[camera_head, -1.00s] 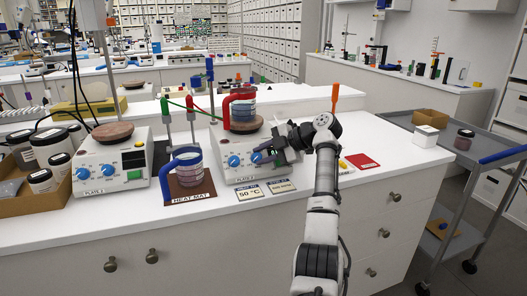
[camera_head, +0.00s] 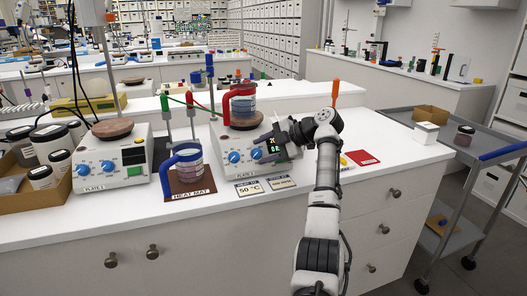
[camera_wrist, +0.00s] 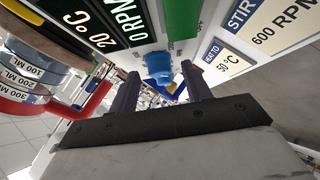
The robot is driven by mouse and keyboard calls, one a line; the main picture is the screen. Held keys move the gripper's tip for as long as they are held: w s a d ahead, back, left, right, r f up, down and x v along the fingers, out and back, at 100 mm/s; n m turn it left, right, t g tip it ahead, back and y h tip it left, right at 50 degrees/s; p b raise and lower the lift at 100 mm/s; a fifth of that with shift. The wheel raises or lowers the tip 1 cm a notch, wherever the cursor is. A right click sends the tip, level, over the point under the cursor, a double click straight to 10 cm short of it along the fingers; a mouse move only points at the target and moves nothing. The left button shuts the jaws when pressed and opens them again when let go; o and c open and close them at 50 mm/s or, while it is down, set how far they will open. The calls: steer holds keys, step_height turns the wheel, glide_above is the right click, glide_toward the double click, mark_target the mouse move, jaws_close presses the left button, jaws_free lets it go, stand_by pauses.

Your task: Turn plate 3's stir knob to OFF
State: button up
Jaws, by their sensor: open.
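Two hot plates stand on the bench, a left one (camera_head: 126,176) and a right one (camera_head: 225,172), each with two blue knobs. Their small labels are hard to read. My gripper (camera_head: 270,151) is open at the front of the right plate, close to its right blue knob (camera_head: 257,153). In the wrist view a blue knob (camera_wrist: 158,66) shows between the tips of my open gripper (camera_wrist: 160,78); I cannot tell whether they touch it. The display (camera_wrist: 115,20) there reads 0 RPM and 20 °C. The knob's pointer is not readable.
A red-handled beaker (camera_head: 240,103) sits on the right plate. A blue-handled beaker (camera_head: 186,166) stands on the brown heat mat (camera_head: 190,196). Cards (camera_head: 250,188) lie before the right plate. Jars in a box (camera_head: 28,190) are at left, a grey cart (camera_head: 470,150) at right.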

steer(key=v, duration=1.3)
steer(key=shift+d+b, duration=0.2)
steer(key=shift+b, duration=0.1)
steer(key=shift+s+d, duration=0.1)
